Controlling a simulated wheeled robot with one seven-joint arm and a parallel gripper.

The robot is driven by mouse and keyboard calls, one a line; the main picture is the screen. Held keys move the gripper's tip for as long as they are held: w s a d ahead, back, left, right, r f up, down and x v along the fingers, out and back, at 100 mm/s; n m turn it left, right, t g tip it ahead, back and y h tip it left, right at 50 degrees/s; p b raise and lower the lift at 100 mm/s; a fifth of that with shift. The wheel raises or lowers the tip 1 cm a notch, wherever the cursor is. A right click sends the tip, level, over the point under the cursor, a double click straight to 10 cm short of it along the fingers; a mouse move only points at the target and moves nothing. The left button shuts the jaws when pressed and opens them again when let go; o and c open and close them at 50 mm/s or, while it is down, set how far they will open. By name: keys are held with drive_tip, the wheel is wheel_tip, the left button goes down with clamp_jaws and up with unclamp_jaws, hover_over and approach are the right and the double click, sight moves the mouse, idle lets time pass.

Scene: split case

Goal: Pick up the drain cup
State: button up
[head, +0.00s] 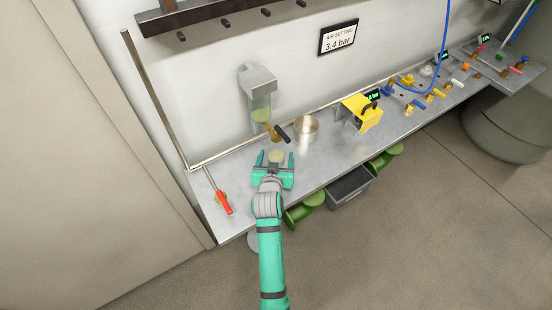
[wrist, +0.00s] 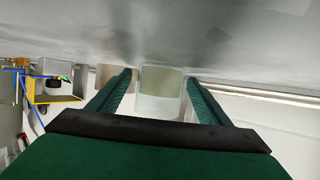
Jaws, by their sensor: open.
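The drain cup (head: 275,156) is a small clear cup with yellowish contents, upright on the grey bench below the wall-mounted filter unit (head: 260,95). My gripper (head: 276,163) is open at the cup, with one finger on each side of it. In the wrist view the translucent cup (wrist: 160,85) stands between the two green fingers (wrist: 159,78). A gap seems to show at each side, but I cannot tell whether either finger touches it. The cup's lower part is partly hidden by my gripper in the head view.
A black-handled valve (head: 281,133) sits just behind the cup. A red-handled lever (head: 222,200) lies left. Several small valves line the bench farther right. Bare bench (head: 325,165) shows right of my gripper.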

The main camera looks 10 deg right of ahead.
sight(277, 147)
drive_tip(key=c, duration=1.3)
drive_tip(key=shift+r, duration=0.25)
drive_tip(key=shift+r, duration=1.45)
drive_tip(key=shift+s+a, duration=1)
drive_tip(key=shift+s, duration=1.8)
drive_tip(key=shift+s+a, duration=1.05)
drive_tip(key=shift+s, duration=1.75)
drive_tip(key=shift+s+a, duration=1)
drive_tip(key=shift+s, duration=1.8)
drive_tip(key=shift+s, duration=0.1)
